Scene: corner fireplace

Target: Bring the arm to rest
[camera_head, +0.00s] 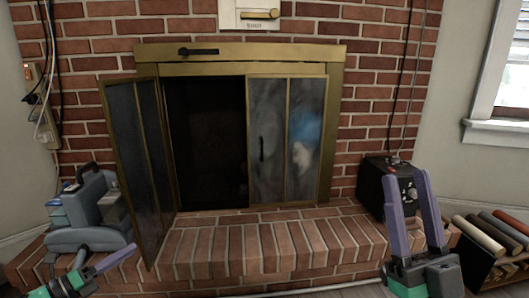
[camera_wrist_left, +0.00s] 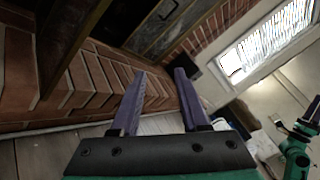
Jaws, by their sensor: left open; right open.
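My left gripper (camera_head: 128,254) is at the lower left of the head view, low in front of the open left door. In the left wrist view its two purple fingers (camera_wrist_left: 160,72) are apart with nothing between them, above the brick hearth edge. My right gripper (camera_head: 405,178) is at the lower right of the head view, fingers pointing up, apart and empty, in front of a black box. The fireplace (camera_head: 240,52) has a gold frame. Its left glass door (camera_head: 128,130) stands swung outward; its right glass door (camera_head: 268,140) is closed. The opening between them is dark.
The brick hearth (camera_head: 270,245) juts out below the doors. A grey-blue appliance (camera_head: 88,215) stands at the left, near my left gripper. The black box (camera_head: 372,185) with a knob stands at the right. A rack of rolled items (camera_head: 485,235) is at the far right.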

